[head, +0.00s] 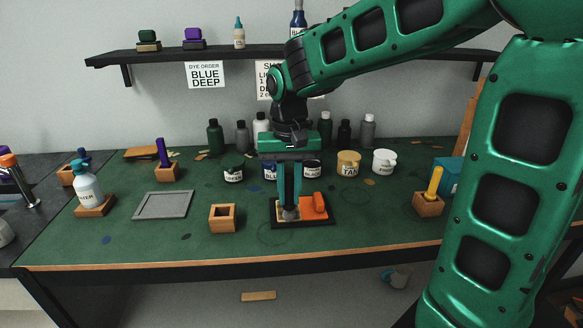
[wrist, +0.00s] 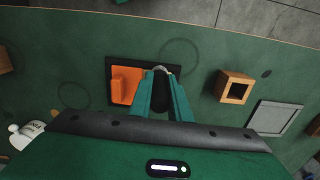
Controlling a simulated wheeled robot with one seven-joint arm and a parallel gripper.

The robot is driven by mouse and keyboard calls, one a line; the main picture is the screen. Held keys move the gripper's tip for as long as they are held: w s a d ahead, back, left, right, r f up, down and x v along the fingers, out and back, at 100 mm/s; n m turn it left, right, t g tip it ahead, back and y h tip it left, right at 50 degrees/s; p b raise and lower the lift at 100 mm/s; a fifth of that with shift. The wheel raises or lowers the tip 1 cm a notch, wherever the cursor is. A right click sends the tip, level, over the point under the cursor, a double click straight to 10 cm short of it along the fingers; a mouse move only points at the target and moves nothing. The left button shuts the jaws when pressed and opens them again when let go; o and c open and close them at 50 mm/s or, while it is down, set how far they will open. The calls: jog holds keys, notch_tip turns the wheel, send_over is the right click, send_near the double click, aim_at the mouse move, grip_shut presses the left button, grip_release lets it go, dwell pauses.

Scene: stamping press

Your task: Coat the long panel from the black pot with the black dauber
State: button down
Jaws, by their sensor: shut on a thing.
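My gripper (head: 289,196) is shut on the black dauber (head: 289,184), which hangs upright with a grey tip low over the tan panel (head: 282,207). I cannot tell whether the tip touches the panel. The panel lies on a black tray (head: 274,223), beside an orange block with a raised grip (head: 318,206). In the wrist view my fingers (wrist: 160,74) hold the dark dauber (wrist: 160,90) beside the orange block (wrist: 125,86). The pot labelled black (head: 312,169) stands behind and right of the gripper.
An empty wooden holder (head: 222,218) stands left of the tray. A purple dauber (head: 163,153) and a yellow dauber (head: 435,181) stand in holders. A grey tray (head: 164,205) lies left. The front table is clear.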

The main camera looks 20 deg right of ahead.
aim_at(288, 174)
jog(key=shift+w+a+r, duration=0.1)
jog(key=shift+w+r, duration=0.05)
jog(key=shift+r, duration=3.55)
